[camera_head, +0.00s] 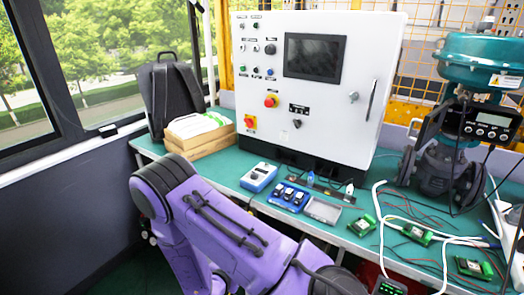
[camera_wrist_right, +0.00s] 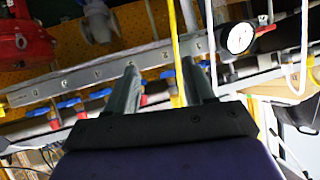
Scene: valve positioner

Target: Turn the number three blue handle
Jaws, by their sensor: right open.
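Several blue handles sit in a row along pipework in the right wrist view. One blue handle (camera_wrist_right: 167,75) shows between the fingers of my right gripper (camera_wrist_right: 159,68). Two more blue handles (camera_wrist_right: 69,102) (camera_wrist_right: 101,94) lie left of the fingers, and another (camera_wrist_right: 204,64) lies to the right. No number is readable, so I cannot tell which is number three. My right gripper is open with nothing visible held; the fingers overlap the row in the picture, and contact cannot be told. My left gripper is not in view.
A metal rail (camera_wrist_right: 75,82) and a yellow pipe (camera_wrist_right: 175,50) run near the handles. A round gauge (camera_wrist_right: 240,38) is at upper right. In the head view, a green bench (camera_head: 225,172) carries a white control cabinet (camera_head: 330,120), a teal valve actuator (camera_head: 480,60) and loose cables.

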